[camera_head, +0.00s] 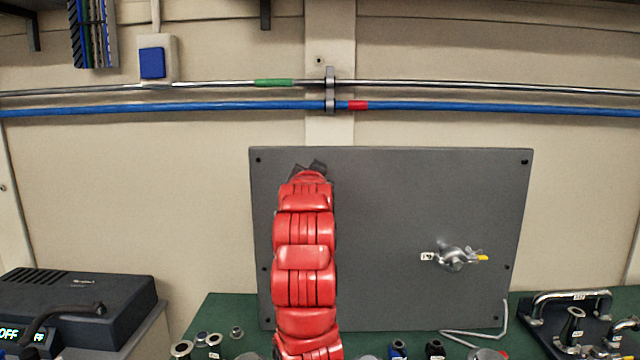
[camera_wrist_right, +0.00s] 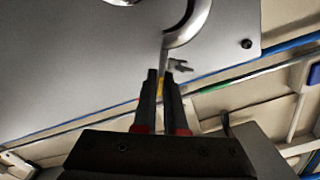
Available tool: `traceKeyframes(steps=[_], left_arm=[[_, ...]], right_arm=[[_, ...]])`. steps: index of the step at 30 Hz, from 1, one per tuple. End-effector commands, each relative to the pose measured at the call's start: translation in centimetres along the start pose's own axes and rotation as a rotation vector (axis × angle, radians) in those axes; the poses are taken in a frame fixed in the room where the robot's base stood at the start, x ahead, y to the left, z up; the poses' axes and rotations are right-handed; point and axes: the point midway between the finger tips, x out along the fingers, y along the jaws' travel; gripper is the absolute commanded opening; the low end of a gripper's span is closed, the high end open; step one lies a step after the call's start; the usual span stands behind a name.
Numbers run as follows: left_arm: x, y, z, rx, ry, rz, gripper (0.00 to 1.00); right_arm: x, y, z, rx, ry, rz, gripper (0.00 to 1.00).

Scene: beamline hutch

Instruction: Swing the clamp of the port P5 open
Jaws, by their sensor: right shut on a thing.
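A grey upright panel (camera_head: 390,200) stands at the back of the bench. My right arm reaches up in front of its left half, with the dark right gripper (camera_head: 311,167) near the panel's top. In the right wrist view my right gripper (camera_wrist_right: 162,78) is shut on the yellow-marked lever of a clamp (camera_wrist_right: 188,28), beside a curved metal ring on the panel. The arm hides this port and its label in the head view. A second port with a metal clamp (camera_head: 455,257) and a yellow-tipped lever shows at the panel's right; its label is too small to read. My left gripper is not in view.
A green bench (camera_head: 215,315) holds several small fittings along its front. A black box with a display (camera_head: 75,305) stands at left. A dark plate with metal handles (camera_head: 570,300) is at right. A blue pipe (camera_head: 200,107) runs along the wall above the panel.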

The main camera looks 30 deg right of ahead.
Motion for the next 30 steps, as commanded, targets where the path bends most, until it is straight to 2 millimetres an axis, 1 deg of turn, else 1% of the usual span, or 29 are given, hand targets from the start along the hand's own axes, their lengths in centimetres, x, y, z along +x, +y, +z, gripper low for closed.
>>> traceKeyframes(steps=[1, 6, 19, 20, 21, 23, 24, 25, 30], left_arm=[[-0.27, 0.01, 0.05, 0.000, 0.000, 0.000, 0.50], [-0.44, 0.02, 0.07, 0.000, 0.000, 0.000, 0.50], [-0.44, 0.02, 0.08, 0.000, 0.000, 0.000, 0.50], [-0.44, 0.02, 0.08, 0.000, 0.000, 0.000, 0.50], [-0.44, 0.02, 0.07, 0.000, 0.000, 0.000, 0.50], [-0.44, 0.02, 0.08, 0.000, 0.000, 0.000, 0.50], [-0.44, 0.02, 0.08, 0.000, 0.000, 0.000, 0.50], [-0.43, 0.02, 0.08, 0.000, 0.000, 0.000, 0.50], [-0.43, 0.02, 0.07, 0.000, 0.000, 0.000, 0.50]], right_arm=[[0.02, -0.14, 0.29, -0.014, -0.004, 0.000, 0.00], [0.05, -0.54, 0.29, -0.046, -0.005, 0.000, 0.00], [0.06, -0.68, 0.30, -0.054, -0.006, -0.001, 0.00], [0.06, -0.67, 0.31, -0.054, -0.006, -0.001, 0.10], [0.06, -0.67, 0.30, -0.054, -0.006, -0.001, 0.18], [0.06, -0.66, 0.27, -0.054, -0.005, 0.000, 0.28], [0.06, -0.65, 0.25, -0.053, -0.004, 0.000, 0.36], [0.05, -0.65, 0.23, -0.053, -0.004, 0.000, 0.39], [0.04, -0.63, 0.17, -0.053, -0.003, 0.000, 0.39]])
